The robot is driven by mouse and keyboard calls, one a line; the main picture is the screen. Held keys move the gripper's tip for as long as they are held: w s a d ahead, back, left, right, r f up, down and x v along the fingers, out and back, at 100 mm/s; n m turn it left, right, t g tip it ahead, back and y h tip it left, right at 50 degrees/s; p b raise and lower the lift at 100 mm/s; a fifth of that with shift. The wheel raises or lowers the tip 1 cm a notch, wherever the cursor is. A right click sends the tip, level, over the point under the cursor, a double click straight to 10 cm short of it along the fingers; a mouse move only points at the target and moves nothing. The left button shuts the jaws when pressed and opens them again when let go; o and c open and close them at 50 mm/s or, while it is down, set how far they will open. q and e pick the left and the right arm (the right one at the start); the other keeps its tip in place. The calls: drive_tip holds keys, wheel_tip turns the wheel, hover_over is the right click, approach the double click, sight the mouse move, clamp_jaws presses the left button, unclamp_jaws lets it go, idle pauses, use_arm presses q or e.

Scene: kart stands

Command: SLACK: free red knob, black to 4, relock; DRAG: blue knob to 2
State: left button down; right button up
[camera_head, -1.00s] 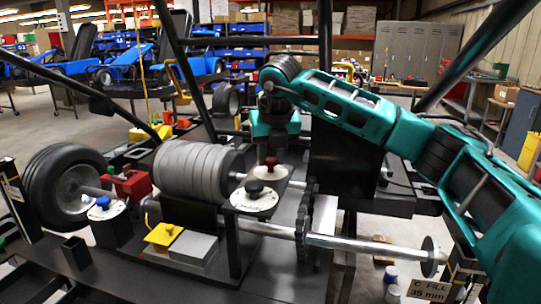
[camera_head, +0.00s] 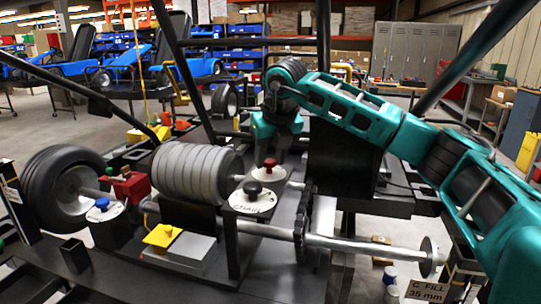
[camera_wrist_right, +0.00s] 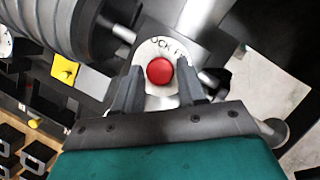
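The red knob (camera_head: 269,166) stands on a pale round plate behind the black knob (camera_head: 253,188), which sits on a white lettered dial. The blue knob (camera_head: 102,203) sits on its own white dial at the left. My right gripper (camera_head: 278,153) is just behind and above the red knob. In the right wrist view the red knob (camera_wrist_right: 160,70) shows between the tips of my right gripper (camera_wrist_right: 160,80), with a gap to each finger; the fingers are open. The dial markings are too small to read. My left gripper is not in view.
A grey ribbed cylinder (camera_head: 194,172) stands left of the black knob. A metal shaft (camera_head: 350,247) runs to the right. A wheel (camera_head: 58,190) is at the left, and dark frame bars cross the view.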

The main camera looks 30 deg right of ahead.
drive_tip(key=o, duration=0.3)
drive_tip(key=v, duration=1.3)
drive_tip(key=shift+f, duration=0.1)
